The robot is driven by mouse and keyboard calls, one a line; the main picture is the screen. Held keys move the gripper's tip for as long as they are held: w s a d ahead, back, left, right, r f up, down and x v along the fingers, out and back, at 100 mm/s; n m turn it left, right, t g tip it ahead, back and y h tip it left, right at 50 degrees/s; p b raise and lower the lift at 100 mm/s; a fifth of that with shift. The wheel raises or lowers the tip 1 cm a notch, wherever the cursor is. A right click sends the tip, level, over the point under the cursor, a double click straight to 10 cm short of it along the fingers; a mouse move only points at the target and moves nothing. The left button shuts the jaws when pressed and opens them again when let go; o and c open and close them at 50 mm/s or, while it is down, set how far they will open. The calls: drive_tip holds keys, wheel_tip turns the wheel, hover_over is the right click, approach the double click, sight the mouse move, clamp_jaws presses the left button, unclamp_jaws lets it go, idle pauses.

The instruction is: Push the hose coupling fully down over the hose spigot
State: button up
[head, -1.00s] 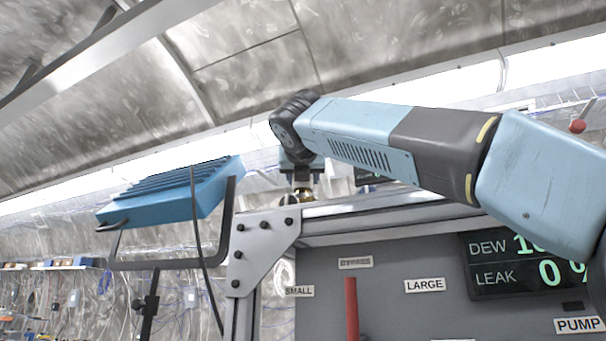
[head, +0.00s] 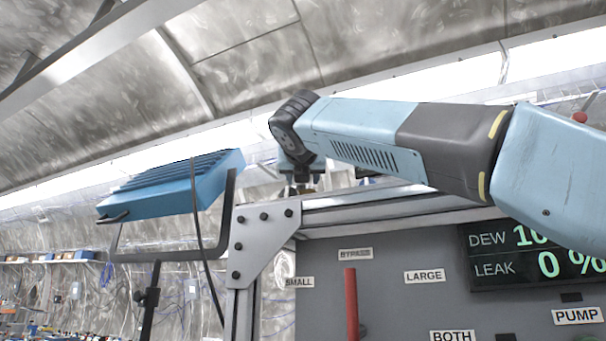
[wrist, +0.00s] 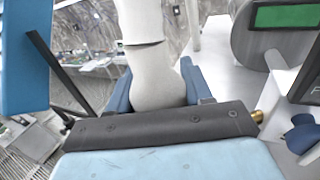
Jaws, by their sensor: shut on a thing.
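My gripper (head: 300,172) hangs from the arm's wrist just above the frame's top beam in the head view. A small dark brass-coloured piece (head: 304,188) shows beneath it, partly hidden by the beam. In the wrist view, my gripper's blue fingers (wrist: 160,92) are shut on a smooth white rounded piece with a collar seam (wrist: 155,75), which appears to be the hose coupling with its hose. A bit of brass (wrist: 257,117) shows at the right end of the dark gripper body. The spigot cannot be made out, and how far the coupling sits over it is hidden.
A blue finned lamp (head: 175,185) on a black bracket stands left of the frame. A grey corner plate (head: 262,240) joins the beam (head: 375,208). Below are a red bar (head: 351,300), labels and a display (head: 530,255) reading LEAK 0 %. A green screen (wrist: 285,14) stands right in the wrist view.

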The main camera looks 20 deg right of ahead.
drive_tip(key=shift+f, duration=0.5)
drive_tip(key=o, duration=1.1)
drive_tip(key=shift+s, duration=0.1)
drive_tip(key=v, duration=1.3)
drive_tip(key=shift+s+a+f, duration=0.1)
drive_tip(key=shift+s, duration=0.15)
